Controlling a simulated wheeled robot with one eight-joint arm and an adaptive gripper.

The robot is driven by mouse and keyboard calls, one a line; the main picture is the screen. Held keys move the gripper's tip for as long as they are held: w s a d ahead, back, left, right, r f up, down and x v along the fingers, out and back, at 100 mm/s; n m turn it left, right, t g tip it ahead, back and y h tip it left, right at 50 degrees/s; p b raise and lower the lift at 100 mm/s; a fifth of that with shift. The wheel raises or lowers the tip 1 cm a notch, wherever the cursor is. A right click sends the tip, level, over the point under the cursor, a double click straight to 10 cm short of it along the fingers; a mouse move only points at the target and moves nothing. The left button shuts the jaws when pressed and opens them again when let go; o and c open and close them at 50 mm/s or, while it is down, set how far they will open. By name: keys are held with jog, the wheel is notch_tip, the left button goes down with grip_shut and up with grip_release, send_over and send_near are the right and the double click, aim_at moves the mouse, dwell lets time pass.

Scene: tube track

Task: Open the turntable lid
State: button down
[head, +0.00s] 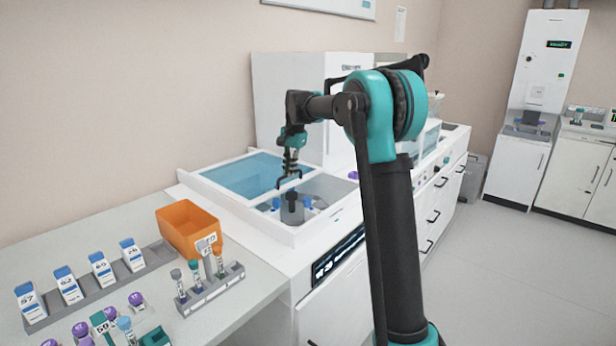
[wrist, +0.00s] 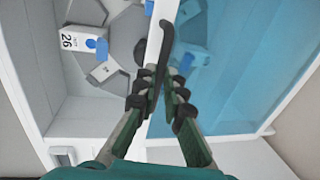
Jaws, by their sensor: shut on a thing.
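The turntable lid (head: 243,176) is a translucent blue pane with a white edge, lying over the left-back part of the white turntable housing. It also shows at the right of the wrist view (wrist: 250,70). My gripper (head: 290,180) is at the lid's white edge. In the wrist view its fingers (wrist: 162,95) are closed around the dark curved handle (wrist: 164,45) at that edge. The grey turntable (wrist: 120,40) shows uncovered left of the edge, with a white carrier marked 26 (wrist: 77,40) on it. Part of the turntable is behind the blue pane.
An orange bin (head: 188,230), a grey rack with tubes (head: 212,290) and several numbered carriers (head: 65,285) stand on the left bench. A tall white box (head: 290,95) stands behind the housing. The floor (head: 520,270) at right is clear.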

jog(key=w+a, duration=0.5)
dwell(0.3)
jog(key=c, duration=1.6)
grip_release()
jog(key=shift+d, duration=0.1)
notch_tip(320, 180, up, 12)
jog(key=s+d, duration=0.1)
jog(key=shift+s+d, duration=0.3)
jog(key=shift+s, duration=0.1)
jog(key=shift+f, duration=0.15)
